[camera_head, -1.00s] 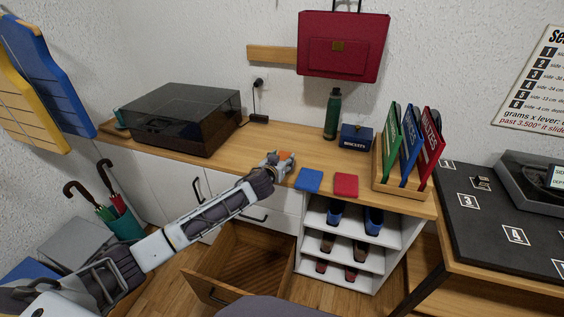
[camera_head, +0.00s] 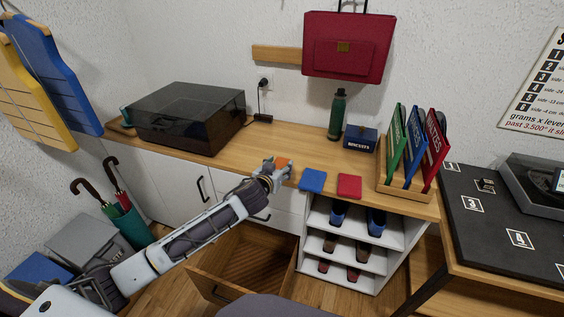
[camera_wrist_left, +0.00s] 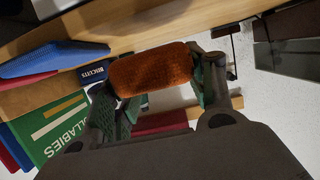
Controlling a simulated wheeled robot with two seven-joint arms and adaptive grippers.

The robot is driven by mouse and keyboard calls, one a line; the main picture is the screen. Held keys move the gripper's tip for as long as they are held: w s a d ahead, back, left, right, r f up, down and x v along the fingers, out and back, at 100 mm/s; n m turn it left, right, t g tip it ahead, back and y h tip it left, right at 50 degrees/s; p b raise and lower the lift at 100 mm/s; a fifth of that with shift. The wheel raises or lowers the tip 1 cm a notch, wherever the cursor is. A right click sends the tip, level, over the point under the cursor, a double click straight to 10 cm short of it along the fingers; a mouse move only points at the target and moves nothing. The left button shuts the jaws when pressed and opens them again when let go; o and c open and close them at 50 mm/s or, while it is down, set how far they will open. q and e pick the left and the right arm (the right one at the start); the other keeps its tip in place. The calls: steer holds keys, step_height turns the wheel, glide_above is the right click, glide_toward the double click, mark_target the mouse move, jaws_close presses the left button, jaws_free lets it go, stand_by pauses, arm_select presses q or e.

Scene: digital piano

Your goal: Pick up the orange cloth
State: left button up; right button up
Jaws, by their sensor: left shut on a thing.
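The orange cloth (camera_wrist_left: 152,72) is a small folded pad held between the two fingers of my left gripper (camera_wrist_left: 155,90), seen in the left wrist view. In the head view the orange cloth (camera_head: 282,163) shows as a small orange patch at the tip of my left gripper (camera_head: 276,170), near the front edge of the wooden counter (camera_head: 265,145). I cannot tell how far it is above the counter. My right gripper is not in view.
A blue cloth (camera_head: 313,180) and a red cloth (camera_head: 349,186) lie to the right on the counter. An open drawer (camera_head: 245,262) stands below my left arm. A dark-lidded box (camera_head: 188,117), green bottle (camera_head: 337,115) and folder rack (camera_head: 408,184) stand on the counter.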

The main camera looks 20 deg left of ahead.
arm_select(q)
steer(key=s, duration=1)
steer(key=shift+s+a, duration=0.15)
steer(key=shift+s, duration=0.05)
stand_by(0.6)
